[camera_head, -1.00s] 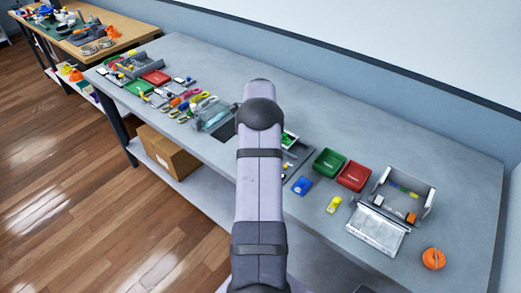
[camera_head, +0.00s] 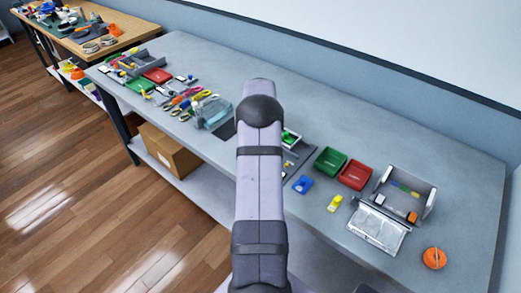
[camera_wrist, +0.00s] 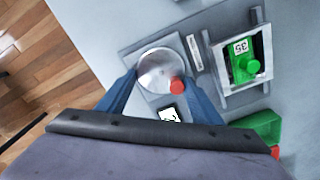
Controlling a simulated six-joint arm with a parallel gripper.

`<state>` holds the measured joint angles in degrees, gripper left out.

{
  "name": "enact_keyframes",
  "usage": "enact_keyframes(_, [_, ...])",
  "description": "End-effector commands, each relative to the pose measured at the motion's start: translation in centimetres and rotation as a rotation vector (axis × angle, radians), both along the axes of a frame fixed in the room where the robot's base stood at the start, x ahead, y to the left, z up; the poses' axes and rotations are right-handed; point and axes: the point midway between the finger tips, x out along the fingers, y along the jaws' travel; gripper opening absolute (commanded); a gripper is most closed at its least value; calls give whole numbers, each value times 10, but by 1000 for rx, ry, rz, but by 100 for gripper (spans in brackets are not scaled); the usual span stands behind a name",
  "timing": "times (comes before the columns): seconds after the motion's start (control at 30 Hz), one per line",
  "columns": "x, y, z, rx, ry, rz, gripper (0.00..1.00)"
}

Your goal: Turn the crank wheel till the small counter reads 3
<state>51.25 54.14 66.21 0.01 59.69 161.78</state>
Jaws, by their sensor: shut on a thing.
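The crank wheel (camera_wrist: 157,68) is a silvery disc with a red knob (camera_wrist: 177,86) near its rim, in the wrist view. My gripper (camera_wrist: 158,80) has its two blue fingers on either side of the wheel and is shut on it. The knob lies close to the right finger. A small dark-framed white display (camera_wrist: 169,114), apparently the counter, sits just below the wheel. Its lower part is cut off by my gripper body, and I cannot read its figure for sure. In the head view my arm hides the wheel and counter.
Right of the wheel, a grey frame holds a green block (camera_wrist: 243,66) labelled 35. A green bin (camera_head: 331,162), red bin (camera_head: 355,175), blue piece (camera_head: 303,185) and yellow piece (camera_head: 334,203) stand right of my arm. An orange round object (camera_head: 433,258) lies near the front edge.

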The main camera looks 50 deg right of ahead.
Motion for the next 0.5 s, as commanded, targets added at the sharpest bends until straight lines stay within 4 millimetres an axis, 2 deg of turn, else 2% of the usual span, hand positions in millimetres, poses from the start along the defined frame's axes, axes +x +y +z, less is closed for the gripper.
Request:
enact_keyframes(0.2, [2,1,1,-2,-2,-106,37])
enact_keyframes(0.5, [2,1,1,-2,-3,-158,37])
